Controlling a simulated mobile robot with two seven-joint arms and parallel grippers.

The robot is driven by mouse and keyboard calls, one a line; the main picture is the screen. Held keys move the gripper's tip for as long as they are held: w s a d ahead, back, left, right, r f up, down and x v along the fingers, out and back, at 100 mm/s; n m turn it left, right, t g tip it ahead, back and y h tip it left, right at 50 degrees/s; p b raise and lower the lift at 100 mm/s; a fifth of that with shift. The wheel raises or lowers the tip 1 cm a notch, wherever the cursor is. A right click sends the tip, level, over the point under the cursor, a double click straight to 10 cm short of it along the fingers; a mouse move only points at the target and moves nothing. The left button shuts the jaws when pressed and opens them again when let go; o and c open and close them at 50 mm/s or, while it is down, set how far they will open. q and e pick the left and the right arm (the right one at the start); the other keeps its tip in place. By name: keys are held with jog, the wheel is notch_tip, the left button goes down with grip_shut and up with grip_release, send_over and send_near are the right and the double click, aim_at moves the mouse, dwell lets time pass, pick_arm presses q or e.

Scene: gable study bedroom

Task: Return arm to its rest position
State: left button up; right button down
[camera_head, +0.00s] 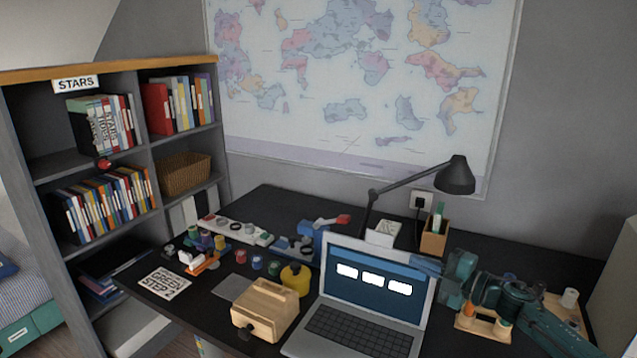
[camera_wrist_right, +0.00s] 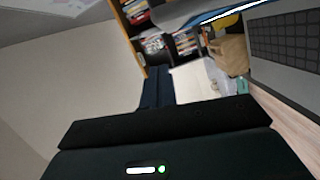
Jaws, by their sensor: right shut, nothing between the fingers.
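My right arm comes in from the lower right of the head view, in dark teal. My right gripper (camera_head: 428,265) is beside the upper right edge of the open laptop (camera_head: 372,290), over the desk. Its fingers are together with nothing between them. In the right wrist view, the dark closed fingers (camera_wrist_right: 155,88) point away toward the shelf side of the room. My left arm and gripper are not in view.
A desk lamp (camera_head: 457,176), a pen holder (camera_head: 434,237) and a small wooden rack (camera_head: 483,323) stand near my right arm. A wooden box (camera_head: 265,309) and a yellow pot (camera_head: 296,279) stand left of the laptop. A bookshelf (camera_head: 150,165) is at left.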

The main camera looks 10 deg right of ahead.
jog(key=s+a+f+m+t+h, duration=0.2)
jog(key=s+a+f+m+h, duration=0.2)
jog(key=s+a+f+m, duration=0.7)
jog(key=s+a+f+m+g+h, duration=0.2)
jog(key=s+f+m, duration=0.2)
jog(key=s, duration=0.7)
jog(key=s+a+f+m+g+h, duration=0.1)
jog(key=s+f+m, duration=0.3)
jog(key=s, duration=0.6)
jog(key=shift+s+a+f+m+g+h+p, duration=0.15)
jog(key=shift+s+a+m+g+h+p, duration=0.25)
jog(key=shift+m+g+h, duration=0.55)
